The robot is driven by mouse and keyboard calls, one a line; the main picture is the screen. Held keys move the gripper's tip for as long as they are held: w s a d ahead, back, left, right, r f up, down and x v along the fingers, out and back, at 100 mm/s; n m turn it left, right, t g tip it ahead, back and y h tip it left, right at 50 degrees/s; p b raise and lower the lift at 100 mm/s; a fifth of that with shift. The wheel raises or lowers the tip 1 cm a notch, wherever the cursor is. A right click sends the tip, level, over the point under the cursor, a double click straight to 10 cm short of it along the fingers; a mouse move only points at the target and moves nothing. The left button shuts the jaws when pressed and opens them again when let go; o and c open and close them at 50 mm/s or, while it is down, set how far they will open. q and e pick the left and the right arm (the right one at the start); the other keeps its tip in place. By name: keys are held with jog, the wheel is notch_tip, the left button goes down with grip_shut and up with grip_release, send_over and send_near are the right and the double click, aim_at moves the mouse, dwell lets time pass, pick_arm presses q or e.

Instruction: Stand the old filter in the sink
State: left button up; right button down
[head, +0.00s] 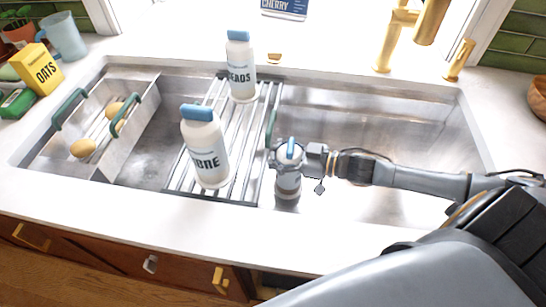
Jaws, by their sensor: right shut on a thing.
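The old filter (288,186) appears to be the small pale cylinder with a grey band and a blue piece on top. It is upright, just right of the drying rack, near the front wall of the sink (375,125). My right gripper (289,158) reaches in from the right and is shut around its upper part, hiding some of it. I cannot tell whether its base touches the sink floor. My left gripper is not in view.
A metal rack (236,187) spans the sink with two white blue-capped bottles, a front one (205,150) and a back one (241,70). A metal colander (145,100) holding potatoes sits at left. A gold faucet (398,35) stands behind. The right basin looks clear.

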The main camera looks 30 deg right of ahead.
jog(key=shift+f, duration=0.9)
jog(key=shift+c, duration=1.7)
grip_release()
jog(key=shift+f, duration=0.15)
jog(key=p+v, duration=0.2)
jog(key=v, duration=1)
